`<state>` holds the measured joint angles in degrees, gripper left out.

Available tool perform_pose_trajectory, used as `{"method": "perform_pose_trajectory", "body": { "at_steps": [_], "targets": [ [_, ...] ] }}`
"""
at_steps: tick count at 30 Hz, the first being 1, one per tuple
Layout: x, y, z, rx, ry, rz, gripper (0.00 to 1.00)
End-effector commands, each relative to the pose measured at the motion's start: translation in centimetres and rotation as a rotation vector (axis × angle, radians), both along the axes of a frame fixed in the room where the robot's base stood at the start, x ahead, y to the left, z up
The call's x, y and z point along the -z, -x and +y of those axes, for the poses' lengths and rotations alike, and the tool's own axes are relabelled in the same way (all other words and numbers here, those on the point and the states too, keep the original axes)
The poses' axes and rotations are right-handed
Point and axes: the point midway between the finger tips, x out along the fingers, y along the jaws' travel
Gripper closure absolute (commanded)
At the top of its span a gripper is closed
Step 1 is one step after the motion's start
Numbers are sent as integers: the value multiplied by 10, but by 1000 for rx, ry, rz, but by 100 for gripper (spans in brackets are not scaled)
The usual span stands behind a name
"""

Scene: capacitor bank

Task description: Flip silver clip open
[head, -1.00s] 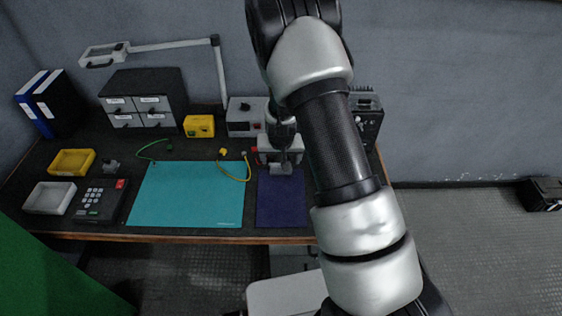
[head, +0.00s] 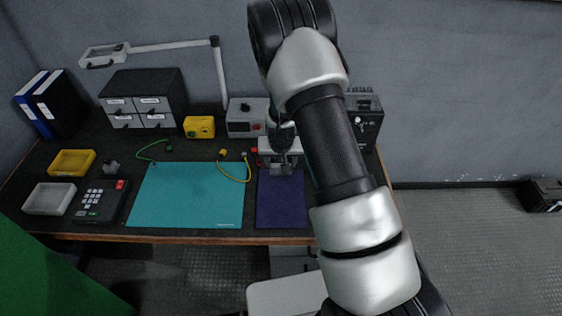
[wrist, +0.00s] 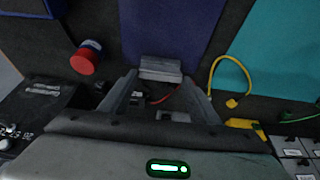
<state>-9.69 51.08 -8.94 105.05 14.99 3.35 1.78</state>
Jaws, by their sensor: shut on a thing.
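My gripper (wrist: 160,88) points down over the back edge of the purple mat (wrist: 168,32). In the wrist view its two fingers stand apart, with a pale silver-grey bar (wrist: 160,68) between their tips. The bar looks like the silver clip, and the fingers are shut on its two ends. In the head view my gripper (head: 281,160) is small, at the back of the purple mat (head: 281,200), in front of a light grey unit (head: 264,145). The arm hides part of that area. The clip's hinge and its exact angle cannot be made out.
A grey instrument (head: 247,117) and a dark box (head: 365,120) stand behind. The teal mat (head: 187,195) is clear.

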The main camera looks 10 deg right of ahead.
Motion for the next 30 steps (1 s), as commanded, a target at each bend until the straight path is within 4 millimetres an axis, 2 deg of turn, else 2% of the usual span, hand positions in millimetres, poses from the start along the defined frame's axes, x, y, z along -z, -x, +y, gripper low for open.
{"method": "perform_pose_trajectory", "body": {
  "at_steps": [8,19,30],
  "targets": [
    [-3,-10,-3,1,-23,114,66],
    [1,-33,-8,1,-78,397,66],
    [4,-44,-10,1,-113,572,66]
  ]
}}
